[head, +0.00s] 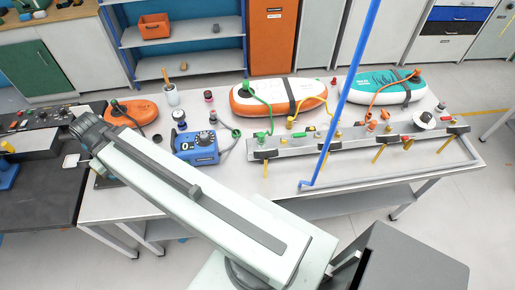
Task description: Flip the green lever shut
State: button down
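A grey valve rail (345,143) runs along the right half of the table. A green fitting (261,136) with a green hose stands at its left end. A small green piece (284,135) lies just to the right of it. I cannot tell which green part is the lever, or whether it is open or shut. Several yellow handles, one at the left end (266,169), hang below the rail's front. My arm reaches to the left, and its dark end (92,128) is over the table's left edge, well away from the rail. Its gripper fingers cannot be made out.
A blue pole (345,90) slants across the rail's front. A blue pump box (197,147) with a dial stands between my arm and the rail. Orange-white (280,97) and teal (383,86) inflatable boards lie behind the rail. The front table strip (400,170) is mostly clear.

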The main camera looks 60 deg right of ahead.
aim_at(300, 134)
jog(key=z, duration=1.8)
